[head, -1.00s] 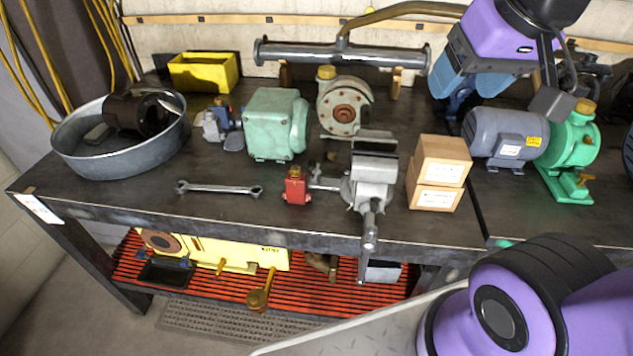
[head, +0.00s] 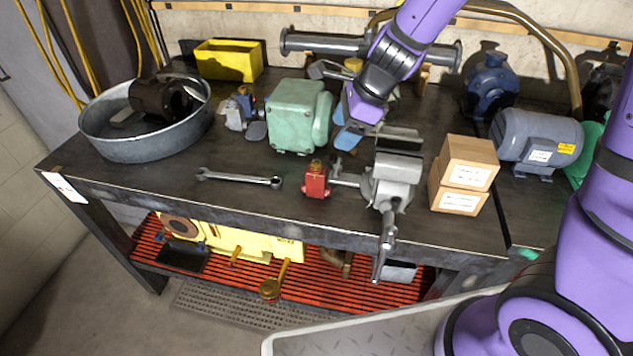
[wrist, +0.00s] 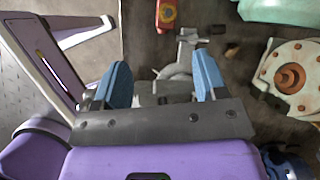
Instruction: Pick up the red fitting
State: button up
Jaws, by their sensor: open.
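The red fitting (head: 316,182) stands upright on the dark workbench, with a brassy top, just left of the vise (head: 390,182). In the wrist view the red fitting (wrist: 166,14) is at the top edge, partly cut off, beyond the fingertips. My gripper (head: 358,134) hangs above the bench, behind the fitting and a little to its right in the head view. Its blue fingers are apart and empty; in the wrist view the gripper (wrist: 163,80) has the vise showing between and beyond its fingers.
A green housing (head: 295,115) stands behind the fitting and a wrench (head: 238,178) lies to its left. Cardboard boxes (head: 464,175) are right of the vise. A metal basin (head: 130,150) is at the far left. The bench front before the fitting is clear.

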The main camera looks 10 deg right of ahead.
aim_at(321, 166)
jog(key=a+f+m, duration=0.1)
jog(key=f, duration=0.2)
jog(key=w+a+f+m, duration=0.1)
jog(key=f, duration=0.2)
jog(key=w+a+f+m, duration=0.1)
jog(key=f, duration=0.3)
jog(key=shift+w+a+h, duration=0.1)
jog(key=shift+a+h, duration=0.1)
jog(key=shift+h, duration=0.1)
jog(key=shift+x, duration=2.65)
jog(key=shift+w+d, duration=0.1)
jog(key=shift+w, duration=0.1)
jog(key=c, duration=1.1)
jog(key=shift+r, duration=0.15)
